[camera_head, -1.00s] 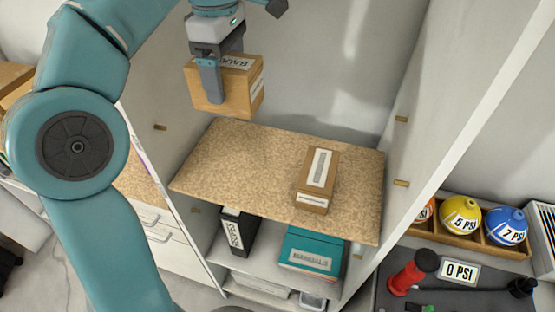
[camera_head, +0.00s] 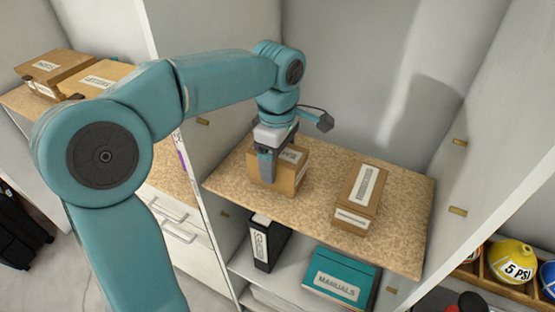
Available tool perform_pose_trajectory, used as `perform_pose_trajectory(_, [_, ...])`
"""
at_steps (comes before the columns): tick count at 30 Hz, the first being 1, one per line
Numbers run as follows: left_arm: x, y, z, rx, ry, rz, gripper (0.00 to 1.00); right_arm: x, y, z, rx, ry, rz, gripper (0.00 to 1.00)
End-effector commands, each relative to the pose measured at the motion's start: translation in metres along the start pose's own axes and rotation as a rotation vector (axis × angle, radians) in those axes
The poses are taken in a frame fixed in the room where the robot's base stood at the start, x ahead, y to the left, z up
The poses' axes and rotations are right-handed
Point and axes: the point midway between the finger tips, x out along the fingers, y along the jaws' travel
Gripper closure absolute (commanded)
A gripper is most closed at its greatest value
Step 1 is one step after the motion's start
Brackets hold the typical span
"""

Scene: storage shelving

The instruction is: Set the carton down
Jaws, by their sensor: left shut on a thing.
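The carton (camera_head: 289,177) is a small brown cardboard box with a white label on top. It is at the left part of the speckled tan shelf board (camera_head: 315,217), and its underside appears to be at the board's surface; I cannot tell whether it bears fully on it. My left gripper (camera_head: 267,178) comes down from above and is shut on the carton, one finger showing against its near side. The other finger is hidden behind the carton. My right gripper is not in view.
A second brown box (camera_head: 359,197) with a white label stands on the board to the right, with a clear gap between. Cabinet walls flank the board. Below are a black binder (camera_head: 264,243) and a teal manuals box (camera_head: 341,278). Labelled cartons (camera_head: 104,79) sit at far left.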

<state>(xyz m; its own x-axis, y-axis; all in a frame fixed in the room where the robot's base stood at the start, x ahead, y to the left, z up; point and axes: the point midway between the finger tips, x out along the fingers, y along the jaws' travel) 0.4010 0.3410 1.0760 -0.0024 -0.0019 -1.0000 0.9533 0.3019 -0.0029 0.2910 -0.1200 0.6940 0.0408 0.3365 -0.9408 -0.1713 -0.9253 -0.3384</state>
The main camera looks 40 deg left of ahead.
Motion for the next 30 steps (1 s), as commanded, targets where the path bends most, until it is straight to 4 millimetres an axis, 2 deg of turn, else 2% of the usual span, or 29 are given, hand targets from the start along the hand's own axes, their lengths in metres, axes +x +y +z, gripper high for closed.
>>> perform_pose_trajectory(11, [0.005, 0.000, 0.000, 0.000, 0.000, 0.002, 0.67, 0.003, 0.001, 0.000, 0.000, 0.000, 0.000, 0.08])
perform_pose_trajectory(12, [0.005, 0.000, 0.000, 0.000, 0.000, 0.002, 0.17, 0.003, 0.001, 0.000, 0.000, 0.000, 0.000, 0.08])
perform_pose_trajectory(14, [0.004, 0.000, 0.000, 0.000, 0.000, 0.001, 0.00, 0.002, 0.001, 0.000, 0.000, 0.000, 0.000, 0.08])
perform_pose_trajectory(20, [0.004, 0.000, 0.000, 0.000, 0.000, 0.001, 0.00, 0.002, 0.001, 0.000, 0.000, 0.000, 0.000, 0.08])
perform_pose_trajectory(23, [-0.003, 0.000, 0.000, 0.000, 0.000, 0.002, 0.00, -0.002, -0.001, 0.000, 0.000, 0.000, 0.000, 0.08])
perform_pose_trajectory(26, [-0.018, 0.001, 0.000, 0.000, 0.000, 0.005, 0.00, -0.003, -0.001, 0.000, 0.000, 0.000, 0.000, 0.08])
perform_pose_trajectory(30, [-0.052, 0.001, 0.001, 0.000, 0.000, 0.006, 0.00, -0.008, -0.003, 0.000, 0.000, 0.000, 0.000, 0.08])
